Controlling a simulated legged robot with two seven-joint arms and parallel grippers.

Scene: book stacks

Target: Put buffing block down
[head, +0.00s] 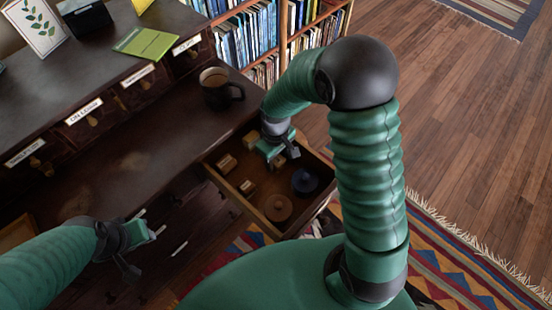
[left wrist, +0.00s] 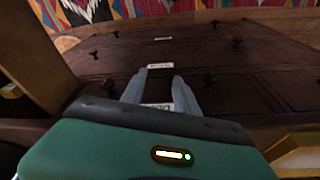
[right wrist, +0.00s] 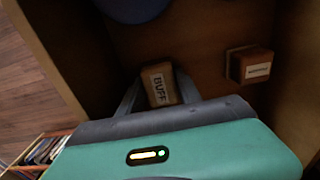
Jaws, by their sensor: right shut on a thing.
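My right gripper (head: 284,153) is down inside the open wooden drawer (head: 236,199). In the right wrist view the gripper (right wrist: 158,90) is shut on the buffing block (right wrist: 159,85), a small brown block with a white "BUFF" label, between its two fingers. The block is over the drawer's floor; I cannot tell whether it touches it. In the head view the gripper mostly hides the block. My left gripper (head: 150,222) is empty at the desk front; in the left wrist view its fingers (left wrist: 159,88) stand apart, open.
The drawer also holds small wooden blocks (head: 227,164), a round brown piece (head: 277,208) and a blue round piece (head: 305,181). Another labelled block (right wrist: 249,65) sits right of the buffing block. A dark mug (head: 218,88) stands on the desk (head: 130,155) behind the drawer.

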